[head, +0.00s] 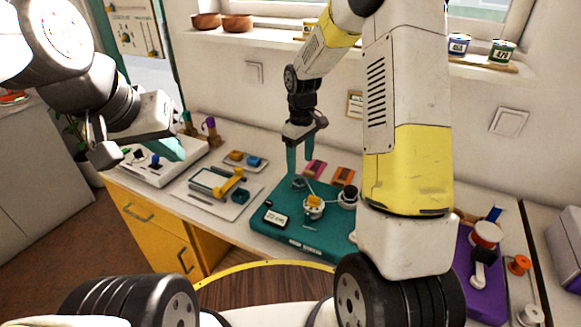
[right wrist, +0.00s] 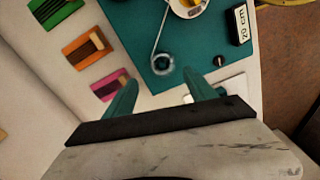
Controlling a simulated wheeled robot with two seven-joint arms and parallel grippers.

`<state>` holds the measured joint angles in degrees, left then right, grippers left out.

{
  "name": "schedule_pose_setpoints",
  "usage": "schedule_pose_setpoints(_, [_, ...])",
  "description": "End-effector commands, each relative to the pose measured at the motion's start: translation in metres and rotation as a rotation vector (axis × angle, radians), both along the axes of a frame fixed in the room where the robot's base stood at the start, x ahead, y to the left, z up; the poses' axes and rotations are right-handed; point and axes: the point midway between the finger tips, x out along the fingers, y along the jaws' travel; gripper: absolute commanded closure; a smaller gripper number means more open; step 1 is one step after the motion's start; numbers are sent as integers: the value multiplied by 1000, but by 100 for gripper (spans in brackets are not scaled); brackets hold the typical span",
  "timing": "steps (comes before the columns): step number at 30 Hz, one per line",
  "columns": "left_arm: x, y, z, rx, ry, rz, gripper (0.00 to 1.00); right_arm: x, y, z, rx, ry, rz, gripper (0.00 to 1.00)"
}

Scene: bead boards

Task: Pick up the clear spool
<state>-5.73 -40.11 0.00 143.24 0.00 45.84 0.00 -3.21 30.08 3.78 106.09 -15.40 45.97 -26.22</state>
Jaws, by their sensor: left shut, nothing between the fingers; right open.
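A small clear ring-shaped piece (right wrist: 162,64), which looks like the clear spool, lies on the teal board (head: 285,228). A thin pale strand runs from it. It also shows in the head view (head: 299,183). My right gripper (head: 302,172) points down over it, open; in the right wrist view its two teal fingertips (right wrist: 160,80) stand either side of and just short of the piece. I cannot tell the height gap. My left gripper (head: 180,150) is shut and empty at the left, over the white tray there.
The teal board also carries a cup with a yellow piece (head: 314,205) and a "20 cm" block (head: 275,218). Pink (head: 314,168) and orange (head: 342,175) cards lie behind. A purple board (head: 485,290) with a red-and-white spool (head: 486,235) is at right.

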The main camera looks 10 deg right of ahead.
Motion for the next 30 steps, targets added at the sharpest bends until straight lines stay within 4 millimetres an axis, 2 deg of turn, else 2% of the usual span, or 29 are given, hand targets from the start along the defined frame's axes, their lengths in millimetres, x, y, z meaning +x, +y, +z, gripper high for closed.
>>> schedule_pose_setpoints(13, [0,0,0,0,0,0,100,-6,2,-59,-1,4,-2,35])
schedule_pose_setpoints(17, [0,0,0,0,0,0,100,-6,2,-67,0,1,-1,35])
schedule_pose_setpoints(23, [0,0,0,0,0,0,100,-6,2,-67,0,0,-2,35])
schedule_pose_setpoints(30, [0,0,0,0,0,0,100,-6,2,-67,0,0,-2,81])
